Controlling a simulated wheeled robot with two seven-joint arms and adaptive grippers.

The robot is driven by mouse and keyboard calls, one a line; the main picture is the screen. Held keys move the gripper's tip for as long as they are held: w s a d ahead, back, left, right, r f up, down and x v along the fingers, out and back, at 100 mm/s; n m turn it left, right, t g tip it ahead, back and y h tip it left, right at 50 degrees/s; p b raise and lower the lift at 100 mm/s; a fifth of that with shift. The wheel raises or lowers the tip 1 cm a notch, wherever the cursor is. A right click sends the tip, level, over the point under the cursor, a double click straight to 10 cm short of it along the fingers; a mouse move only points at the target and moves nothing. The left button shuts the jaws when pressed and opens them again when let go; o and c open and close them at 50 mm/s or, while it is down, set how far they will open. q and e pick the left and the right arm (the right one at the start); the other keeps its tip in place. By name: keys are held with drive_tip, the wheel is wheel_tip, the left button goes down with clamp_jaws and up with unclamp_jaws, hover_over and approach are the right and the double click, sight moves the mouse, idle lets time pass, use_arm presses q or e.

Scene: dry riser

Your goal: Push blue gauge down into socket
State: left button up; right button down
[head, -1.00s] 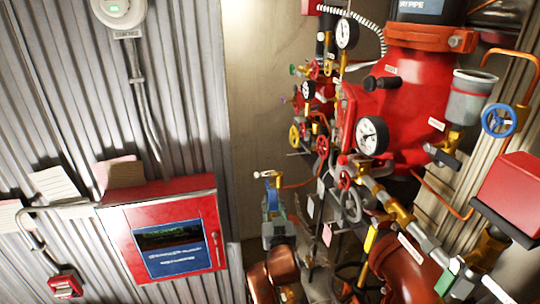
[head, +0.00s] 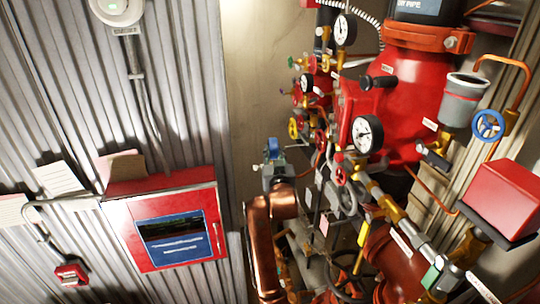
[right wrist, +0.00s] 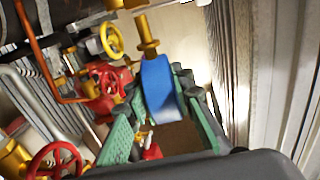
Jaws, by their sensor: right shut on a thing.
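The blue gauge (head: 272,149) shows as a small blue round body at the tip of my right gripper (head: 274,160), in front of the bare wall left of the red riser. In the right wrist view the blue gauge (right wrist: 160,88) sits between the green-padded fingers of my right gripper (right wrist: 163,110), which is shut on it. A brass stem (right wrist: 148,42) extends from the gauge toward the top of that picture. I cannot make out the socket for certain, nor whether the stem touches it. My left gripper is not in view.
The red riser (head: 408,95) with white-faced gauges (head: 367,134), valves and pipes crowds the right side. A red cabinet (head: 170,225) hangs on the corrugated wall at left. Bare wall (head: 255,95) lies above my right gripper. The wrist view shows red handwheels (right wrist: 55,160) at left.

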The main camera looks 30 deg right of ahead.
drive_tip(key=shift+w+d, duration=0.3)
drive_tip(key=shift+d, duration=0.3)
drive_tip(key=shift+w+d+f, duration=0.2)
drive_tip(key=shift+w+d, duration=0.05)
drive_tip(key=shift+d, duration=0.25)
drive_tip(key=shift+w+d+f, duration=0.15)
drive_tip(key=shift+w+d, duration=0.1)
drive_tip(key=shift+d, duration=0.2)
drive_tip(key=shift+s, duration=0.1)
drive_tip(key=shift+p, duration=0.75)
idle(0.6)
drive_tip(key=shift+f+b, duration=0.65)
drive_tip(key=shift+f, duration=1.1)
idle(1.6)
drive_tip(key=c, duration=1.6)
unclamp_jaws()
